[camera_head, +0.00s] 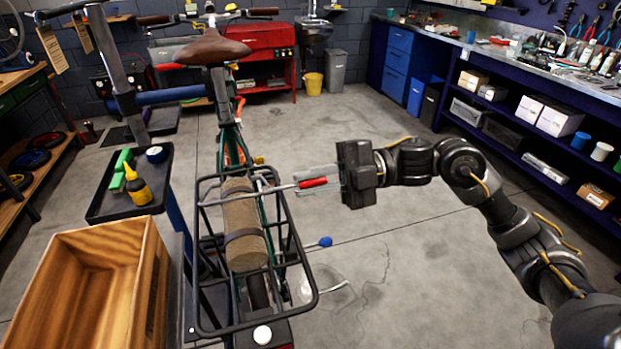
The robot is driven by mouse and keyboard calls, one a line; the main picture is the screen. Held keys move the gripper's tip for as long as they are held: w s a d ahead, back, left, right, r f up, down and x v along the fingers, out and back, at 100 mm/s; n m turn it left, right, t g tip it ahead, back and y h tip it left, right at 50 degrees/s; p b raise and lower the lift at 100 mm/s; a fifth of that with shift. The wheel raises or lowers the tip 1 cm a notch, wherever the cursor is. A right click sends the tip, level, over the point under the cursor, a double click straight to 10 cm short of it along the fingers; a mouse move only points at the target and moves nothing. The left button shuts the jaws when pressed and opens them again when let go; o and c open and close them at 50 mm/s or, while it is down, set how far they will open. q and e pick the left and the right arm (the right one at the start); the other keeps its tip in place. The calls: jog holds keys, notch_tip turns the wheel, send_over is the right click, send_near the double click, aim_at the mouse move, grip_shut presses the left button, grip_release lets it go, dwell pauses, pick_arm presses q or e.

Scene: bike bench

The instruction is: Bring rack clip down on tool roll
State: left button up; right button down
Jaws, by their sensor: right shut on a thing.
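The tool roll (242,218), a tan cylinder with a dark strap round it, lies lengthwise in the black wire rear rack (296,258) of the bike. The rack clip (275,190) is a thin metal bar with a red end, crossing above the far part of the roll from left to right. I cannot tell whether the bar touches the roll. My right gripper (318,178) comes in from the right and is shut on the clip's red end, beside the rack's right edge. My left gripper is not in view.
A wooden crate (152,290) stands left of the rack. A black tray (118,214) with a yellow bottle (138,187) and green blocks is behind it. A blue-tipped lever (325,242) sticks out right of the rack. Open floor lies between bike and workbench (521,80).

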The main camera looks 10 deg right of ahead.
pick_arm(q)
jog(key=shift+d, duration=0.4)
pick_arm(e)
jog(key=c, duration=1.4)
grip_release()
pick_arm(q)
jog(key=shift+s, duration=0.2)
pick_arm(e)
notch_tip(320, 180, up, 4)
jog(key=p, duration=0.3)
pick_arm(q)
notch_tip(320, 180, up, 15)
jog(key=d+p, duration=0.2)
jog(key=p, duration=1)
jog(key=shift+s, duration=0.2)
pick_arm(e)
jog(key=s+a+r, duration=0.3)
jog(key=s+r, duration=0.5)
jog(key=s, duration=0.5)
jog(key=shift+s+r, duration=0.4)
